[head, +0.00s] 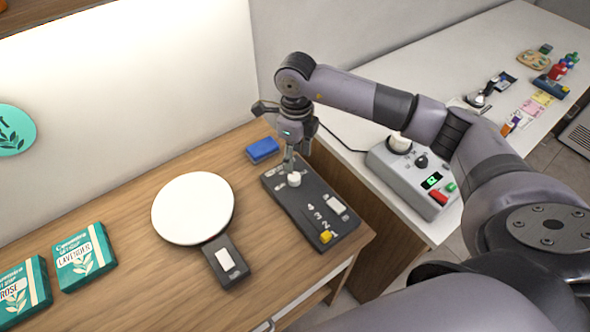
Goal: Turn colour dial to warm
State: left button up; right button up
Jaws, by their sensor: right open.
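A dark control panel (306,222) lies on the wooden counter. At its far end is a small white round knob (294,180), likely the colour dial; its markings are too small to read. The panel also has a white switch (337,204), numbers, and a yellow slider knob (326,237). My right gripper (295,166) is open and points down at the white knob, its fingertips just over or beside it. I cannot tell whether they touch it. My left gripper is not in view.
A round white disc (193,208) on a dark base stands left of the panel. A blue block (262,150) lies behind it. Green boxes (84,257) lie at left. A grey device (412,177) with buttons stands on the white counter (425,70) at right, across a gap.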

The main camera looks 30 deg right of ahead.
aim_at(295, 176)
notch_tip(295, 176, down, 8)
jog(key=shift+a+r+p, duration=0.1)
jog(key=shift+p, duration=0.7)
jog(key=shift+c, duration=0.2)
grip_shut()
